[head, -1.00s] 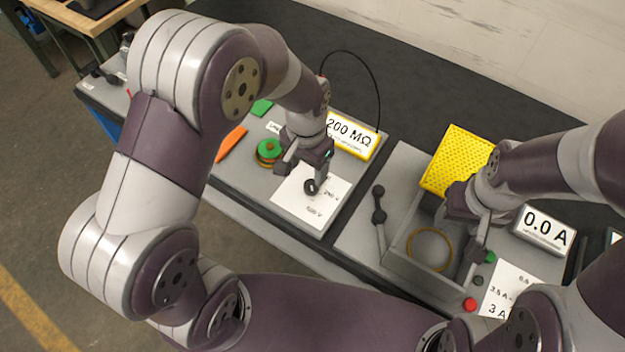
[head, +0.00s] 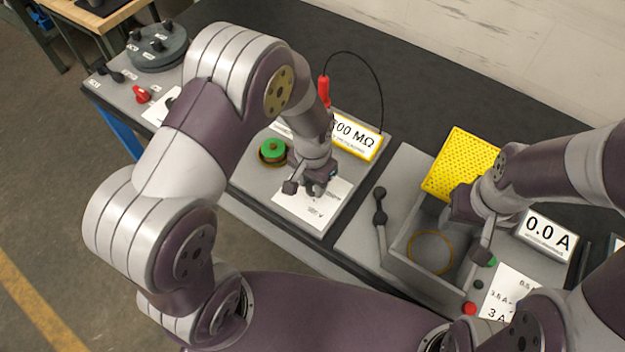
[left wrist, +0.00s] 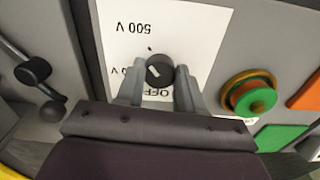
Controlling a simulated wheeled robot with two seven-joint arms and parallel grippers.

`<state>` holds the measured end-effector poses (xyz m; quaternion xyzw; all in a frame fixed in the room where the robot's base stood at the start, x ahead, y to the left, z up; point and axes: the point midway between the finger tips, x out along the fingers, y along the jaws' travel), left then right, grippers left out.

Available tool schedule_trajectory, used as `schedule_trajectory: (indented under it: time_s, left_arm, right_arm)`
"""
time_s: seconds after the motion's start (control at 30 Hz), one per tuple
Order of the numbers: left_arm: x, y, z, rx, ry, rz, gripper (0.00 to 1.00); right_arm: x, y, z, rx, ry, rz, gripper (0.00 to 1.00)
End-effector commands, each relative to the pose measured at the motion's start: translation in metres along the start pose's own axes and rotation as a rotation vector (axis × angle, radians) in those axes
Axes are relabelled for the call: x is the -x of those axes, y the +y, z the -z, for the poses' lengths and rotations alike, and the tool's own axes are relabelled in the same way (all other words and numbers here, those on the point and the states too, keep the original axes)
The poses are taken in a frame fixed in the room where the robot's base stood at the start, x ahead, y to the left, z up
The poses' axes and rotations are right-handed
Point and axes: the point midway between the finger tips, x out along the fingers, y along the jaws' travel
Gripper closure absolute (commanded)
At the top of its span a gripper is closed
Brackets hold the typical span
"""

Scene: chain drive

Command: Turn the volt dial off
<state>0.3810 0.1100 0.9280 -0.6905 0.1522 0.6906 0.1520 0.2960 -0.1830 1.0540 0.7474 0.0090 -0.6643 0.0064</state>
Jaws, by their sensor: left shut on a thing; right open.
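The volt dial (left wrist: 159,71) is a small dark knob with a white mark on a white label card (head: 318,212). In the left wrist view the card reads "500 V", a partly covered "V" label and "OFF", upside down; which label the mark points to is hard to tell. My left gripper (head: 312,191) is shut on the dial, one finger on each side in the left wrist view (left wrist: 159,82). In the head view the gripper hides the dial. My right gripper (head: 478,256) is open over the right side of a grey box.
A "MΩ" display (head: 357,137) with a black cable and a green button (head: 272,150) stand by the card. To the right are the grey box (head: 408,262) with its yellow perforated lid (head: 461,165), a black lever (head: 380,215), a red button (head: 469,309) and a "0.0 A" display (head: 549,234).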

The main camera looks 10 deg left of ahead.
Motion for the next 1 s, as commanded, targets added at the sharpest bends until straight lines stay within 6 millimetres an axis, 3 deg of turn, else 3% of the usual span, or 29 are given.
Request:
schedule_trajectory:
  time_s: [0.37, 1.0]
  left_arm:
    - [0.002, 0.0, 0.0, 0.134, 0.0, 0.0, 0.94]
    - [0.002, 0.001, 0.001, 0.725, 0.0, 0.0, 0.94]
  right_arm:
    - [0.006, 0.0, 0.001, 0.0, 0.0, 0.0, 0.44]
    - [0.023, 0.0, 0.003, 0.0, 0.0, 0.0, 0.44]
